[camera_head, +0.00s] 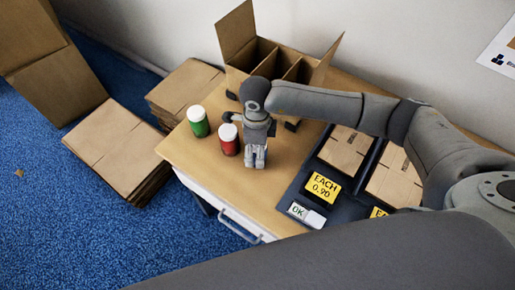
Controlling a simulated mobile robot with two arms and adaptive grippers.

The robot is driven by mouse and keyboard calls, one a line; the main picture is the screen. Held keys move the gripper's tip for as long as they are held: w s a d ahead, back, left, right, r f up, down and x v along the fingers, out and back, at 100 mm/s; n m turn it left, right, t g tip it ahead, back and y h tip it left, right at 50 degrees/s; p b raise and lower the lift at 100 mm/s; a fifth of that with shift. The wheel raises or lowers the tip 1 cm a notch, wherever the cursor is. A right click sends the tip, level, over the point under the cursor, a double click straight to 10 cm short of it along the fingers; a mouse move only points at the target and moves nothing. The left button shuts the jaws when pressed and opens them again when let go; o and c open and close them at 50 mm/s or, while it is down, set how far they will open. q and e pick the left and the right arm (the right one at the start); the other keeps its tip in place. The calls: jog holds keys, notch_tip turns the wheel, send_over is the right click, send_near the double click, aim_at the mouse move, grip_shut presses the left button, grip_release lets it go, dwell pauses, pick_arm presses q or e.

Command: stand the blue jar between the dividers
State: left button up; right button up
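The open cardboard carton (322,68) stands at the back of the table, flaps up, with upright dividers (292,70) forming compartments. My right gripper (256,160) comes in from the right and points down over the table, in front of the carton and just right of the red jar. Small pale and bluish patches show at its fingertips; I cannot tell whether they are finger parts or a held thing. I cannot make out a blue jar; the gripper and arm hide part of the table. My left gripper is not in view.
A green jar (198,122) and a red jar (229,140), both white-lidded, stand left of the gripper. A dark tray (292,191) with flat cartons and yellow price signs (323,187) lies to the right. Flattened cardboard (115,150) is stacked left of the table.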

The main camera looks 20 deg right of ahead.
jog(key=c, duration=1.3)
